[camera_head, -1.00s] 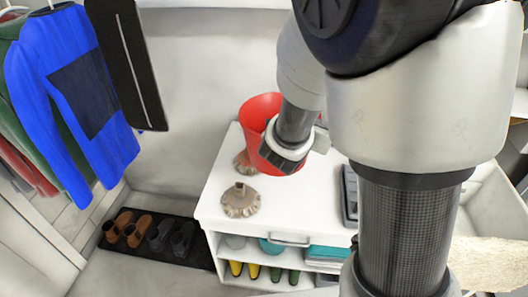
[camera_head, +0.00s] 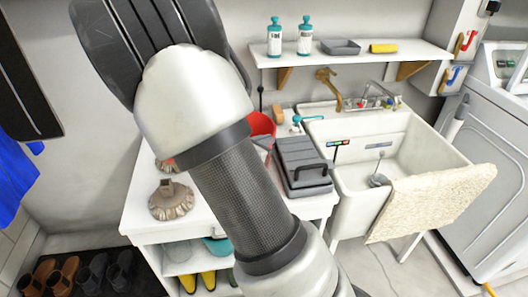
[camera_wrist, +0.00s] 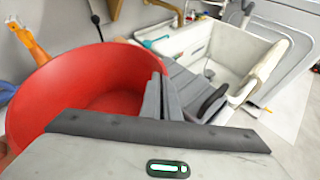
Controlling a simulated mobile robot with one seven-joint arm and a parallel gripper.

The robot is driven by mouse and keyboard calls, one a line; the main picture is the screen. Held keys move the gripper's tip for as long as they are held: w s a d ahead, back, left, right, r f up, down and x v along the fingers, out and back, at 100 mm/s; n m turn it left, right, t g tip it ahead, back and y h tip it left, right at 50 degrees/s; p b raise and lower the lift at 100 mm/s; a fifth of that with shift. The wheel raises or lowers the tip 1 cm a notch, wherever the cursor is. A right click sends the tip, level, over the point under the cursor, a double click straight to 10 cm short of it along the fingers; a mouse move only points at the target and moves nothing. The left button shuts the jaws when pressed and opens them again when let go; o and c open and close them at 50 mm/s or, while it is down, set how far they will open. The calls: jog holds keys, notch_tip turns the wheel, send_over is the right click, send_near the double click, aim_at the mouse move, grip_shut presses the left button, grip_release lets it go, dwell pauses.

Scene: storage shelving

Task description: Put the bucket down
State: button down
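The red bucket (camera_head: 262,124) shows in the head view behind my arm, over the back of the white cabinet top (camera_head: 205,228). Most of it is hidden there. In the wrist view the bucket (camera_wrist: 85,88) fills the left side, with its open mouth towards the camera. My gripper (camera_wrist: 162,98) has its two grey fingers close together at the bucket's right rim, with the wall seemingly between them. My gripper is hidden in the head view. I cannot tell whether the bucket's base touches the cabinet top.
A grey toolbox (camera_head: 303,168) lies on the cabinet top, right of the bucket. A brown fringed object (camera_head: 171,200) stands at the left front. A white sink (camera_head: 350,190) with a beige cloth (camera_head: 430,203) is at the right. A wall shelf (camera_head: 350,54) holds bottles.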

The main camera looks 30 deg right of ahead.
jog(key=shift+f+b, duration=0.3)
jog(key=shift+f, duration=1.3)
jog(key=c, duration=2)
grip_release()
